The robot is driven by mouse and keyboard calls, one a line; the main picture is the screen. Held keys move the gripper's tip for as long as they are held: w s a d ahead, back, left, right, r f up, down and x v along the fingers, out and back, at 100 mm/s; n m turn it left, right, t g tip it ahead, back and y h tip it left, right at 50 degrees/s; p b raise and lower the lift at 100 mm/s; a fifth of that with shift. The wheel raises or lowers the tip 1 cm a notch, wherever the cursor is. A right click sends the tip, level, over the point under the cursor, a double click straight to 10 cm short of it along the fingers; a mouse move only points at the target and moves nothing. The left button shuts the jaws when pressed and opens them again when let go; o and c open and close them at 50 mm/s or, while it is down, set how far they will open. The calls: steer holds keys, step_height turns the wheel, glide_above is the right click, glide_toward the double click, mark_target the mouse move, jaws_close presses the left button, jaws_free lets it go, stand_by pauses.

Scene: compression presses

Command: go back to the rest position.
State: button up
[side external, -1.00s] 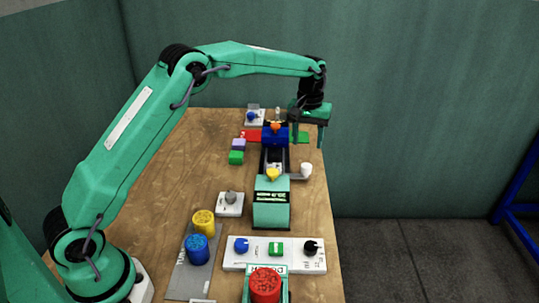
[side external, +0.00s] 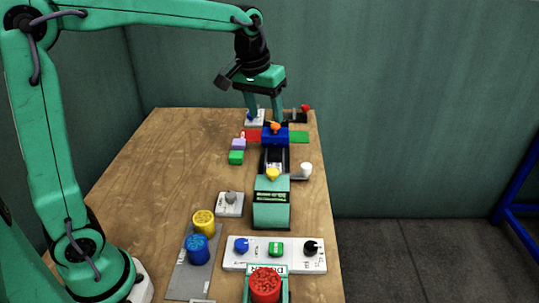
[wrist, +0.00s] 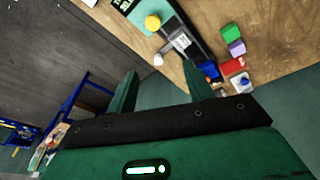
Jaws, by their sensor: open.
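My gripper (side external: 265,112) is open, its two fingers pointing down near the far end of the table in the side view. Nothing shows between its fingers. In the wrist view my gripper (wrist: 160,72) also shows spread, empty fingers. In the side view its fingers appear just behind and above the blue block (side external: 270,139) of the press; the exact height cannot be told. The press has a teal housing with a display (side external: 271,212) and a yellow knob (side external: 272,174) on its far side.
On the wooden table (side external: 160,170) stand a purple cube (side external: 238,144), a green cube (side external: 236,157), yellow (side external: 204,222) and blue (side external: 197,250) cylinders on a grey plate, a red cylinder (side external: 265,284), and a white control panel (side external: 260,262). The table's left side is clear.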

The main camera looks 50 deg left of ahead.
steer(key=s+f+m+t, duration=0.2)
steer(key=s+m, duration=0.1)
steer(key=s, duration=1.8)
steer(key=shift+s+f+t, duration=0.2)
steer(key=shift+f+t, duration=0.2)
stand_by(0.4)
